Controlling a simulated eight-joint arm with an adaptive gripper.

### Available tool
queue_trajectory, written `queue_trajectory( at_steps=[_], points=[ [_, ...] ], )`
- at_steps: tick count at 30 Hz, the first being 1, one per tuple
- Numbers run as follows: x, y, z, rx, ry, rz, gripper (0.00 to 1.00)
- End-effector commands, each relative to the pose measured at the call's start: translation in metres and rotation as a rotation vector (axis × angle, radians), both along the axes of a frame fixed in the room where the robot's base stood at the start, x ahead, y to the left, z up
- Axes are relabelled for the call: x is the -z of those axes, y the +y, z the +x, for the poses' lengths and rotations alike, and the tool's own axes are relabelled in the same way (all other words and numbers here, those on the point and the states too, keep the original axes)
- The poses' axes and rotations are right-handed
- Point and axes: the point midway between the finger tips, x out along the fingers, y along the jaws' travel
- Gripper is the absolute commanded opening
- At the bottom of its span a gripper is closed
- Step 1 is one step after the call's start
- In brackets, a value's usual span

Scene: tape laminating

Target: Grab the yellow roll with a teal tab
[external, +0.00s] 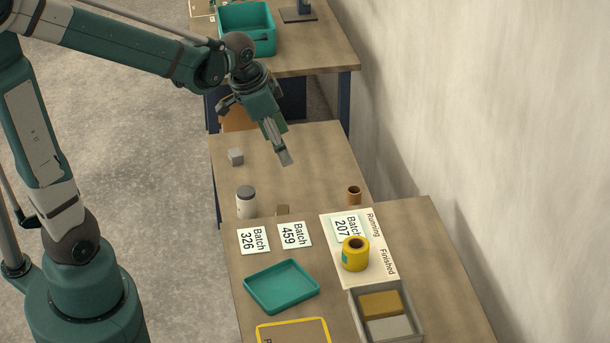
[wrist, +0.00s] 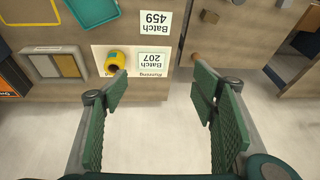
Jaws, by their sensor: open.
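The yellow roll (external: 355,254) stands upright on a white sheet marked "Running" and "Finished" (external: 380,277), at the lower right in the external view. A small teal tab (external: 346,257) shows on its side. In the wrist view the yellow roll (wrist: 115,61) is at the upper left, just beyond the left finger's tip. My gripper (external: 284,160) hangs above the table's back part, well away from the roll. In the wrist view my gripper (wrist: 158,80) is open, with nothing between its fingers.
Cards for batches 207 (external: 345,229), 459 (external: 294,235) and 326 (external: 253,240) lie nearby. A wall (external: 500,120) runs along the right.

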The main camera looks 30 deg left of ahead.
Motion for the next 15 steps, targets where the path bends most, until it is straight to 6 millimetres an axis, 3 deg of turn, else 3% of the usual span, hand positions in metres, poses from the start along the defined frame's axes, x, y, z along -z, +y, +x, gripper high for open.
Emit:
queue_trajectory(
  at_steps=[15],
  points=[
    [0.070, -0.079, 0.027, 0.266, 0.075, 0.054, 0.58]
  ],
)
